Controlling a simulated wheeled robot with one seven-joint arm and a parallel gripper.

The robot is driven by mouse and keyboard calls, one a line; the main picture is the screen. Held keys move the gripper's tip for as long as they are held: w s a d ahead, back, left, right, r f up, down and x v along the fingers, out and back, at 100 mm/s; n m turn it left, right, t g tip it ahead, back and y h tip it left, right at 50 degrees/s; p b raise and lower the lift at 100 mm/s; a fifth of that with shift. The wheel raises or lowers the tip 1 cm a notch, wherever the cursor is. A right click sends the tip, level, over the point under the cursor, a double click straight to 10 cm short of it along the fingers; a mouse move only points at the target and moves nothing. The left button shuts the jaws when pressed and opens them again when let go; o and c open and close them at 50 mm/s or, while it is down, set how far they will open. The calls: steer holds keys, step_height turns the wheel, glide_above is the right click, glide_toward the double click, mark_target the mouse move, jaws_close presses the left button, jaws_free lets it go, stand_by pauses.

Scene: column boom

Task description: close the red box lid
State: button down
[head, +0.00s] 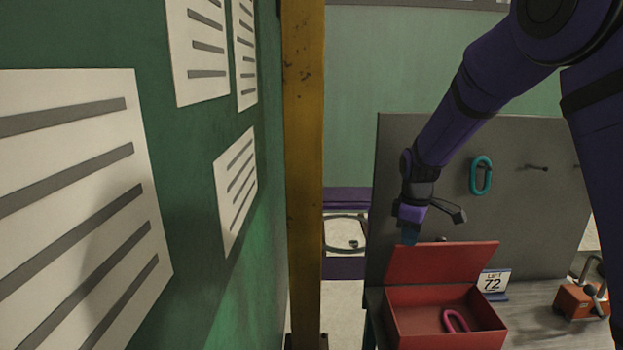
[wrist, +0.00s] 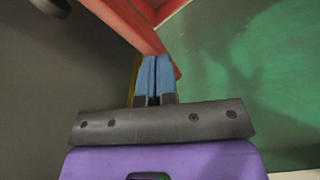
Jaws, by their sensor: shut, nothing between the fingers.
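The red box (head: 420,330) stands on the bench with its lid (head: 440,263) raised, tilted up at the back. A pink ring-shaped link (head: 455,320) lies inside the box. My gripper (head: 409,236) is shut and empty, pointing down at the upper left corner of the lid. In the wrist view the blue fingertips (wrist: 156,72) are together beside the red lid's edge (wrist: 140,25). I cannot tell whether they touch it.
A grey pegboard (head: 530,200) with a teal link (head: 481,175) stands behind the box. A sign reading 72 (head: 493,282) and an orange clamp-like device (head: 580,300) are to the right. A yellow post (head: 303,170) and green wall with papers are left.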

steer(key=shift+s+f, duration=0.45)
steer(key=shift+w+r, duration=0.25)
steer(key=shift+r, duration=2.85)
